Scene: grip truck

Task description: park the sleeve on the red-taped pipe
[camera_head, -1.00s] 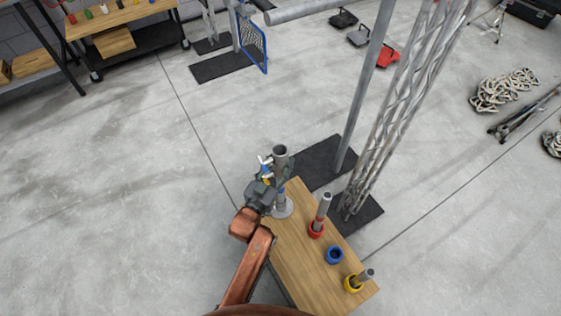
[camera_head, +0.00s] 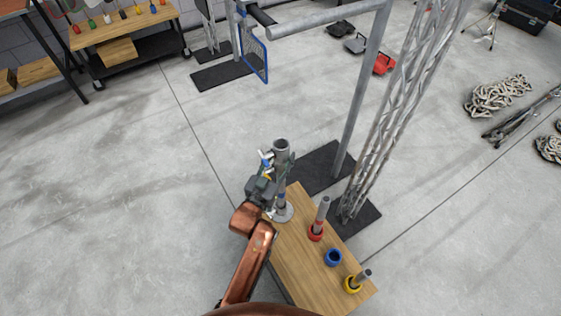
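A wide grey tube, the sleeve (camera_head: 281,150), stands upright above a blue-taped pipe (camera_head: 282,200) on a round base at the far end of the wooden bench. My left gripper (camera_head: 279,174) is at the sleeve's side and appears shut on it; the fingertips are partly hidden. Whether the sleeve's lower end still surrounds the pipe top is unclear. The red-taped pipe (camera_head: 322,213) stands upright in a red ring (camera_head: 315,233), right of the sleeve, with its top bare. My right gripper is out of view.
The wooden bench (camera_head: 295,250) also holds an empty blue ring (camera_head: 333,257) and a short pipe in a yellow ring (camera_head: 352,285). A metal post (camera_head: 362,90) and lattice truss (camera_head: 395,120) rise close behind the bench. The floor to the left is clear.

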